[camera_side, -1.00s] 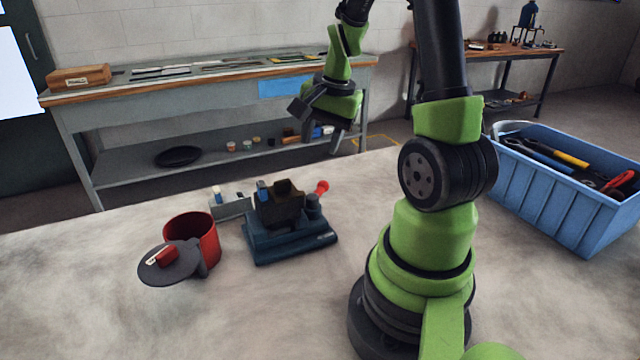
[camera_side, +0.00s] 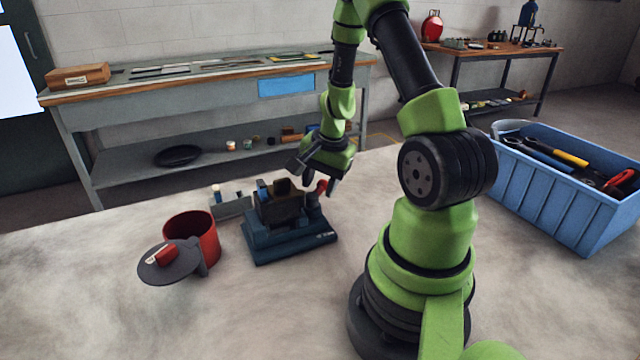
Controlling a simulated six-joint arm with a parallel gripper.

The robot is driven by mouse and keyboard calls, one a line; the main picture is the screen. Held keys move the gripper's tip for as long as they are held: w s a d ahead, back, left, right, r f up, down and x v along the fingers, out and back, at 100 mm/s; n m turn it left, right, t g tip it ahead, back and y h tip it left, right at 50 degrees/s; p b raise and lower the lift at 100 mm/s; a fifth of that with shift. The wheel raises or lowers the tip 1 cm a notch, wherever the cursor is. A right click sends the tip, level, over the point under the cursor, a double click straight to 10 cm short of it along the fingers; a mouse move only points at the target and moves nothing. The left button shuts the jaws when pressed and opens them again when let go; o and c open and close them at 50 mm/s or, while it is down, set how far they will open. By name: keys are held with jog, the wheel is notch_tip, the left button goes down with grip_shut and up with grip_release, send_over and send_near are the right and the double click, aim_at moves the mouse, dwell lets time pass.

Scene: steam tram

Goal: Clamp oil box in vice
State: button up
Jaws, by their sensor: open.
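The vice (camera_side: 290,246) is dark blue and stands on the pale worktop left of my arm's base. A dark brown box with an open top, apparently the oil box (camera_side: 280,212), sits upright at the vice jaws. I cannot tell how tightly the jaws hold it. The vice's red-knobbed handle (camera_side: 321,186) is at its right end. My gripper (camera_side: 318,178) is open, pointing down, above and just behind the right end of the vice, beside the red knob. I cannot tell whether it touches the knob.
A red pot (camera_side: 207,240) with a dark lid (camera_side: 168,264) tilted at its front stands left of the vice. A small grey tray (camera_side: 232,207) lies behind it. A blue crate of tools (camera_side: 560,195) stands at the right. The front left worktop is clear.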

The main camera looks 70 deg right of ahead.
jog(key=shift+f, duration=0.35)
jog(key=shift+c, duration=0.3)
jog(key=c, duration=0.7)
jog(key=shift+s+a+m+h, duration=0.1)
jog(key=shift+s+m+h, duration=0.1)
jog(key=shift+m, duration=0.8)
jog(key=shift+s+a+m+h, duration=0.1)
jog(key=shift+s+m, duration=0.1)
jog(key=shift+m, duration=0.8)
jog(key=shift+s, duration=0.1)
jog(key=o, duration=0.8)
jog(key=shift+c, duration=0.2)
jog(key=shift+n, duration=0.4)
